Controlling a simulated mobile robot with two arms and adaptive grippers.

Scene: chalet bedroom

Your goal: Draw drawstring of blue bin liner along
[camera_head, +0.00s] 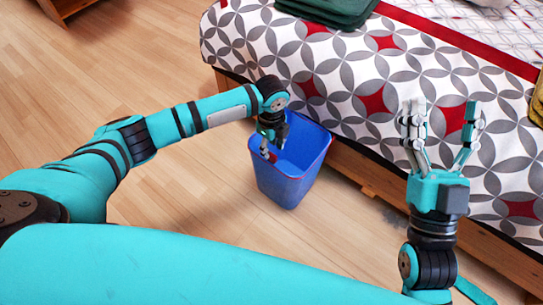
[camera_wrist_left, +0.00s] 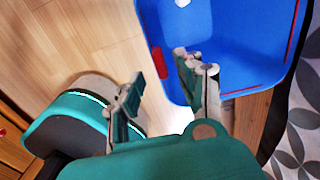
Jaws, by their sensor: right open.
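The blue bin with its blue liner (camera_head: 289,185) stands upright on the floor beside the bed. Liner and bin wall are hard to tell apart. A red drawstring (camera_head: 328,148) shows along the right rim, with a short red piece at the left rim; in the left wrist view that short piece (camera_wrist_left: 157,62) lies near the fingers. My left gripper (camera_head: 270,146) is over the bin's left rim. In the left wrist view it (camera_wrist_left: 160,72) is open, one finger over the bin and one outside. My right gripper (camera_head: 441,120) is open, empty and pointing up, right of the bin.
The bed with its patterned cover (camera_head: 345,75) stands close behind and right of the bin. A folded dark green cloth (camera_head: 328,10) lies on the bed. The wooden floor (camera_head: 130,60) left of the bin is clear. Wooden furniture (camera_head: 62,8) shows at the upper left.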

